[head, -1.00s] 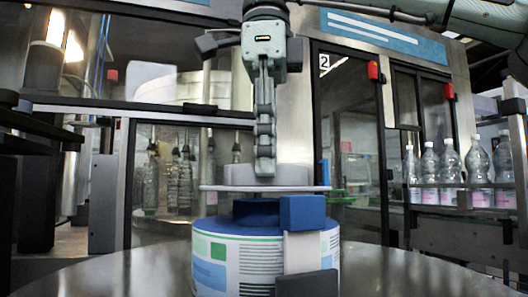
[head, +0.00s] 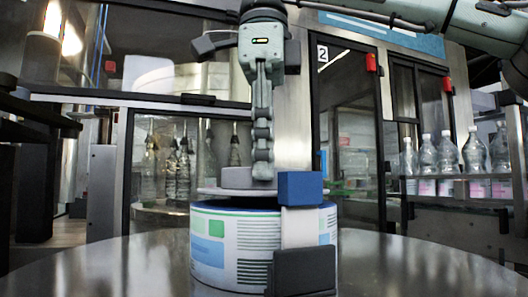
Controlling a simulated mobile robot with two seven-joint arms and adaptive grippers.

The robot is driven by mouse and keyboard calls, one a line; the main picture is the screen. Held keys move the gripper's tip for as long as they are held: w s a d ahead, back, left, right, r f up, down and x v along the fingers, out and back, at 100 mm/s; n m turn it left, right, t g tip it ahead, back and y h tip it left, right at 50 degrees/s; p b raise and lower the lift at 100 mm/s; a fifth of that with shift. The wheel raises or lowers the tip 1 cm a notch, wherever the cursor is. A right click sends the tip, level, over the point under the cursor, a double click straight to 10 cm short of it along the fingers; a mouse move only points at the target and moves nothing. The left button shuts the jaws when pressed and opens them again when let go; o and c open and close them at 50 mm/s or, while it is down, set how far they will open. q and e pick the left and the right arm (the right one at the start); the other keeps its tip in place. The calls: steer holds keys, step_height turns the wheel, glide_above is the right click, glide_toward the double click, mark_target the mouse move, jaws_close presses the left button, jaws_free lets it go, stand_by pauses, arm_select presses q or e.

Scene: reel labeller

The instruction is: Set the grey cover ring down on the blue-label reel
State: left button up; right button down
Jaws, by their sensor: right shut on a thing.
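The grey cover ring (head: 237,179) is a flat disc with a raised hub, held level at the top of the blue-label reel (head: 229,249). The reel stands upright on the round metal table, with a white, blue and green printed label around its side. Only a thin strip of its blue top shows under the ring. I cannot tell whether the ring touches it. My right gripper (head: 262,168) points straight down and is shut on the ring's hub. My left gripper is not in view.
A post with a blue block (head: 301,187) on top and a dark base (head: 303,271) stands in front of the reel's right side, hiding part of reel and ring. The metal table (head: 420,270) is otherwise clear. Bottles (head: 448,160) stand at the right behind.

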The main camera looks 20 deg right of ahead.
steer(key=c, duration=1.6)
jaws_free()
steer(key=shift+o, duration=0.2)
steer(key=shift+f, duration=0.1)
